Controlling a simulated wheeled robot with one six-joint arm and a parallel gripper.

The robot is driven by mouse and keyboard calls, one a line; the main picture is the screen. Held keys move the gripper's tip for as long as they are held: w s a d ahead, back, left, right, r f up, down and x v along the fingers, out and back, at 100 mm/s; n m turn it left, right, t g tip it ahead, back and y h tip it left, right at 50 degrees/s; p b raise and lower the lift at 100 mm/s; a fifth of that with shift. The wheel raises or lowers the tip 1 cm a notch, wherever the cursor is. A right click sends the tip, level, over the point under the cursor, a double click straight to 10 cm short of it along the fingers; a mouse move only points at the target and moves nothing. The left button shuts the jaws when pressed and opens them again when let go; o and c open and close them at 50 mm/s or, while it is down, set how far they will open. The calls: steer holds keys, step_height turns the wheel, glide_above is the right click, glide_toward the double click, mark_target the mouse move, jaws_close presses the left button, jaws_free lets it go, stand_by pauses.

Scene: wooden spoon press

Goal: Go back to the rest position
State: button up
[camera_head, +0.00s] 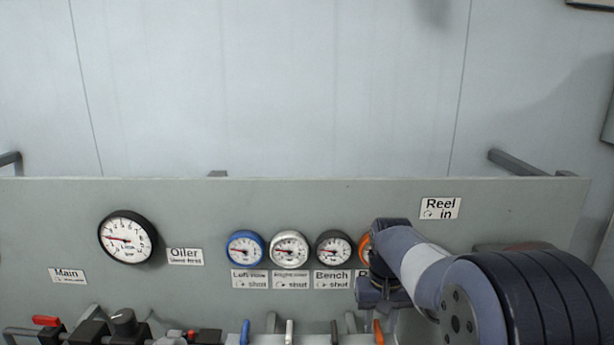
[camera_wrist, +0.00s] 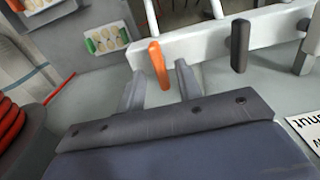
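My gripper (camera_wrist: 160,78) shows in the wrist view with its two grey fingers apart. An orange lever handle (camera_wrist: 158,64) lies in line with the gap between them; I cannot tell whether they touch it. The handle also shows in the head view (camera_head: 378,332), at the lower edge beside my arm. My arm reaches in from the lower right in front of the grey panel (camera_head: 300,195). My fingers are hidden in the head view.
Blue (camera_head: 245,332), white (camera_head: 289,332) and black (camera_head: 334,332) levers stand left of the orange one, below small gauges. A large gauge (camera_head: 127,238) is farther left. A red coiled hose (camera_wrist: 18,128) is at the wrist view's left. The wall area above the panel is clear.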

steer(key=shift+f, duration=0.85)
steer(key=m+b, duration=0.1)
steer(key=m, duration=0.4)
steer(key=shift+b, duration=0.3)
steer(key=m+b, duration=0.1)
steer(key=m, duration=0.3)
steer(key=shift+r, duration=0.1)
steer(key=shift+m+b, duration=0.3)
steer(key=shift+m, duration=0.2)
steer(key=shift+r, duration=0.2)
